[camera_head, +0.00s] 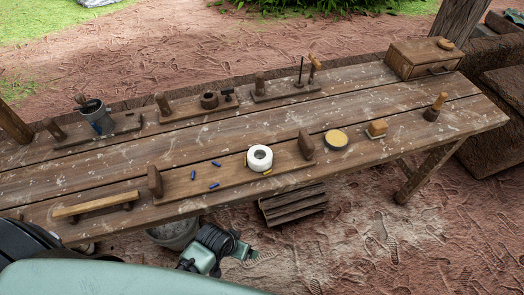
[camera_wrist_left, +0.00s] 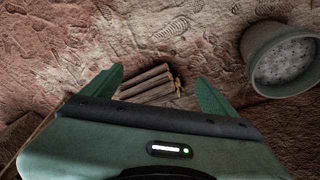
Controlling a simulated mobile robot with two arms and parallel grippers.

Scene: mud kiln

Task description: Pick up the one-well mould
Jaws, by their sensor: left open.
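A white round piece with one dark round hole (camera_head: 260,158) stands on the bench in the head view; it may be the one-well mould, but I cannot tell for certain. Small yellowish bits lie at its foot. My left gripper (camera_head: 241,249) is low in front of the bench, below the bench top and well apart from the white piece. In the left wrist view the left gripper (camera_wrist_left: 160,75) is open, with two green fingers spread and nothing held between them. The white piece is not in the left wrist view. My right gripper is not seen.
The wooden bench (camera_head: 110,165) carries short blue sticks (camera_head: 214,186), a wooden block (camera_head: 306,144), a round yellow-topped tin (camera_head: 336,140) and a drawer box (camera_head: 425,58). On the ground are a bucket (camera_head: 175,233) and a stack of wood (camera_head: 293,205), also in the wrist view (camera_wrist_left: 150,85).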

